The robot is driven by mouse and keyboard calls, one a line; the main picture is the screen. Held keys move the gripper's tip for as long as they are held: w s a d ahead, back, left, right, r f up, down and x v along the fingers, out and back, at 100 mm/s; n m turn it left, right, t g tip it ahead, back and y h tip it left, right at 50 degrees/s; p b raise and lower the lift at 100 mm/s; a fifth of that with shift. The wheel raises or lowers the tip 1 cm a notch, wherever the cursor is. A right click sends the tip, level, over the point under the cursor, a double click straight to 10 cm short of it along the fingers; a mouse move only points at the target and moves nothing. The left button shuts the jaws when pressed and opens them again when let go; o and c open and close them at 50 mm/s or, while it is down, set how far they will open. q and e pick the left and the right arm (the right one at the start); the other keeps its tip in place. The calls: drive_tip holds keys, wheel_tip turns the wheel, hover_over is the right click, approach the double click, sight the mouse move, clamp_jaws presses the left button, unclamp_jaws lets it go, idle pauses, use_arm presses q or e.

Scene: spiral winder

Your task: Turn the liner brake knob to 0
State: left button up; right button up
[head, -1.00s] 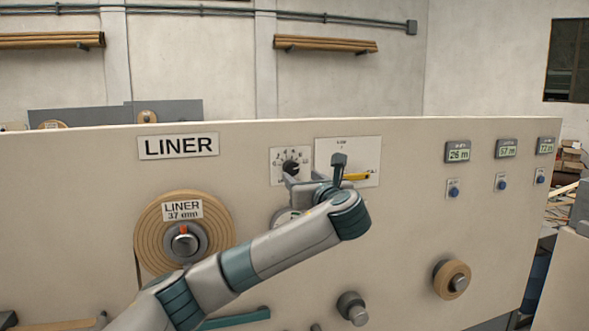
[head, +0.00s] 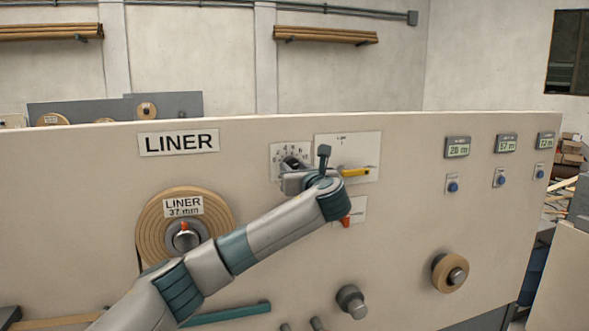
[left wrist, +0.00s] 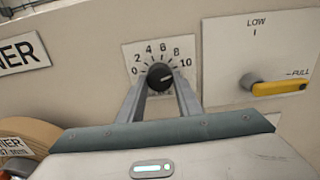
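The liner brake knob (left wrist: 160,76) is black and round, on a white dial plate (left wrist: 131,52) marked from 0 at the left to 10 at the right. A light mark on the knob seems to point right, towards the high numbers. In the head view the knob (head: 291,162) shows just above my left gripper (head: 292,178). In the left wrist view the two fingers of my left gripper (left wrist: 162,88) stand apart, one on each side of the knob. Whether they touch it I cannot tell. My right gripper is not in view.
Right of the dial is a LOW/FULL plate with a yellow lever (head: 355,172). Below it is a small plate with a red-orange pointer (head: 346,222). The liner roll (head: 150,230) is at the left of the panel. Counters (head: 458,147) are at the right.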

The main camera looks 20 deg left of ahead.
use_arm(q)
drive_tip(key=shift+c, duration=1.2)
